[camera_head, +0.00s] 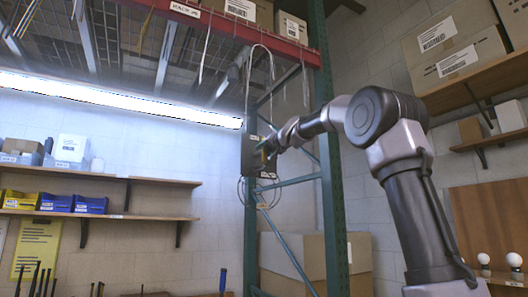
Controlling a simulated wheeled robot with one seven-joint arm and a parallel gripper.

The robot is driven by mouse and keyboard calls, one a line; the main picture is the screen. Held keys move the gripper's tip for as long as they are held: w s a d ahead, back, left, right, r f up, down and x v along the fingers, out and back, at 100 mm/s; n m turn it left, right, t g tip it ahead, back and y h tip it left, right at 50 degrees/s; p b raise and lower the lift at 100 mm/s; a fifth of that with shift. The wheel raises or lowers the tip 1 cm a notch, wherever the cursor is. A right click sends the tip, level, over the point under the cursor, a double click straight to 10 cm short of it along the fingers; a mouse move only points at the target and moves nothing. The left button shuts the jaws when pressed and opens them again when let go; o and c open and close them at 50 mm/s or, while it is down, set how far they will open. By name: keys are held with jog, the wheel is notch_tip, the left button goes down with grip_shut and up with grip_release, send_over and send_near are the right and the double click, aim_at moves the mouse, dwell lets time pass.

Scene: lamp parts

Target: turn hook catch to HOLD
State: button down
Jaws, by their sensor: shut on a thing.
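My gripper (266,152) is at the end of my arm, which reaches in from the right. It is at a small dark box (250,150) on the green rack post, just right of the end of the lit tube lamp (120,103). The gripper is shut on a small part at the box's front. That part looks like the hook catch, but it is small and mostly hidden by the gripper. I cannot read any HOLD marking or tell which way the catch is turned.
Cables hang around the box from the red beam (240,27). A green upright (331,180) stands right of the box, with braces below. Wall shelves (110,178) hold bins at left. Large cartons (300,262) stand below. A wooden shelf (485,75) is at upper right.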

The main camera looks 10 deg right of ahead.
jog(key=shift+c, duration=1.7)
grip_release()
jog(key=shift+f, duration=0.1)
jog(key=v, duration=1)
jog(key=shift+s+d, duration=0.15)
jog(key=shift+s, duration=0.2)
jog(key=s+d+f+g+h, duration=0.1)
jog(key=s+f+g, duration=0.2)
jog(key=s+f, duration=0.8)
jog(key=s+d+f+g+h, duration=0.1)
jog(key=s+f+g, duration=0.2)
jog(key=s+f, duration=0.7)
jog(key=s+d+f+m+g+h, duration=0.1)
jog(key=s+f+g, duration=0.3)
jog(key=s+f, duration=0.7)
notch_tip(320, 180, down, 8)
jog(key=shift+s+d+r+h, duration=0.1)
jog(key=shift+s+d+h, duration=0.05)
jog(key=shift+s+h, duration=0.15)
